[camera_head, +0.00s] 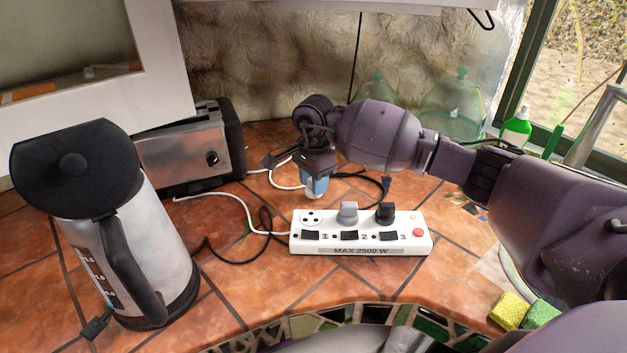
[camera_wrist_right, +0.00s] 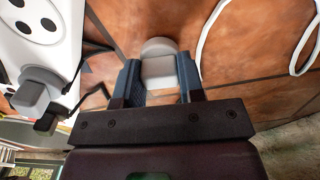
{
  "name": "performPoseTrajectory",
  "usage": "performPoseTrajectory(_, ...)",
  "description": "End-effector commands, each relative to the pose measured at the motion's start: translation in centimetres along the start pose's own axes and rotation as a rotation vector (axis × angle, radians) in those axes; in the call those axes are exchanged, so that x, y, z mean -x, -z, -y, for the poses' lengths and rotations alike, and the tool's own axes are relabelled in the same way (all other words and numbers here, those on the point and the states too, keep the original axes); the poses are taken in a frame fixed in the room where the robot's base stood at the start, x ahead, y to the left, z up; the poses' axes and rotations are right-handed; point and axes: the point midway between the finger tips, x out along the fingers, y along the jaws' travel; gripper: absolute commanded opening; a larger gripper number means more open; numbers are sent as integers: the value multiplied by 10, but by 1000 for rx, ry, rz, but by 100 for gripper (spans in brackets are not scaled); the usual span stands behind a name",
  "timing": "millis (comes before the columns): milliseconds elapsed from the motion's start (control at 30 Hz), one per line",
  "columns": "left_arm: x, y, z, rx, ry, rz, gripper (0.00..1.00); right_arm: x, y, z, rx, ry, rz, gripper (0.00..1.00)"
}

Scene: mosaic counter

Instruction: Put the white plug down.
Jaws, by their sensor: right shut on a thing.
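My right gripper (camera_head: 314,184) points down behind the left end of the power strip (camera_head: 362,250). It is shut on the white plug (camera_wrist_right: 160,70), which sits between the two blue fingers (camera_wrist_right: 159,80) in the right wrist view. In the head view the fingers hide most of the plug, and only a pale bit shows at their tips. I cannot tell whether the plug touches the tiled counter (camera_head: 240,290). My left gripper is not in view.
The strip holds a grey plug (camera_head: 348,213) and a black plug (camera_head: 385,213); its left socket (camera_head: 311,217) is empty. A kettle (camera_head: 140,250) and a toaster (camera_head: 190,155) stand at the left. Cables lie around the strip. Two sponges (camera_head: 510,311) lie at the right front.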

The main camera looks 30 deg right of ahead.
Motion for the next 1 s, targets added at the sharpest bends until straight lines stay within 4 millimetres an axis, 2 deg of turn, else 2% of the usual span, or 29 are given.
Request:
performPoseTrajectory(267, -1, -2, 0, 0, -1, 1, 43, -3, 0, 0, 1, 0, -1, 12)
performPoseTrajectory(300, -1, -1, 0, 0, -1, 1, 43, -3, 0, 0, 1, 0, -1, 39)
performPoseTrajectory(467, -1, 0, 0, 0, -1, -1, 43, -2, 0, 0, 0, 1, -1, 61)
performPoseTrajectory(767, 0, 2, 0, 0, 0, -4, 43, 0, 0, 0, 0, 2, 0, 61)
performPoseTrajectory(867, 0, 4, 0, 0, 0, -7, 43, 8, 0, 1, 0, 4, -1, 61)
performPoseTrajectory(1000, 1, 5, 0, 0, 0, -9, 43, 29, 0, 1, 0, 5, -2, 61)
